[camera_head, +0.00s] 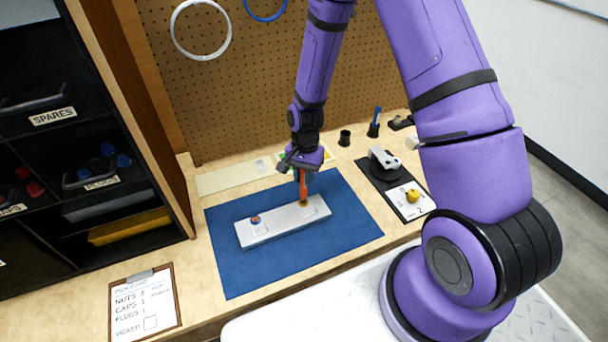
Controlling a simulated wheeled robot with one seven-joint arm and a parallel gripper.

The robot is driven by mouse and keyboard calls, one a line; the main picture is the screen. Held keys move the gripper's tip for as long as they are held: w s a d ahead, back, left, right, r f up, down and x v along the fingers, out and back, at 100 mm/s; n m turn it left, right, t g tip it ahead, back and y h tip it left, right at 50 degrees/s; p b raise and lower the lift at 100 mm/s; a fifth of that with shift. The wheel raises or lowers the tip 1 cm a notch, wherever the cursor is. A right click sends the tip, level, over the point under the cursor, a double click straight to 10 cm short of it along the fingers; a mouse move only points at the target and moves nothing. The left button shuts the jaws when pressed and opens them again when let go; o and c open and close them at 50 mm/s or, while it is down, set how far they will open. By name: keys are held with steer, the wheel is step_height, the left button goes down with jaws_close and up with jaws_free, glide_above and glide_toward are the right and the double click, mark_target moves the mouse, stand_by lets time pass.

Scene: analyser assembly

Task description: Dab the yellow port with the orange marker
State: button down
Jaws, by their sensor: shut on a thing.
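My gripper (303,172) is shut on the orange marker (303,187), which points down over the right part of a pale grey block (282,224). The block lies on a blue mat (238,280). A small yellowish port (303,203) shows on the block right at the marker's lower end. I cannot tell whether the tip touches it or is just above. Another port (255,219), reddish and blue, is on the block's left part.
A black holder with a blue marker (375,122) and an empty black holder (344,138) stand at the back. A white device (384,158) and a yellow knob (412,196) on a card are at right. A clipboard (143,305) and shelves (90,160) are at left.

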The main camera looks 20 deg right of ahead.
steer(key=shift+f, duration=0.4)
stand_by(1.2)
steer(key=shift+r, duration=3.55)
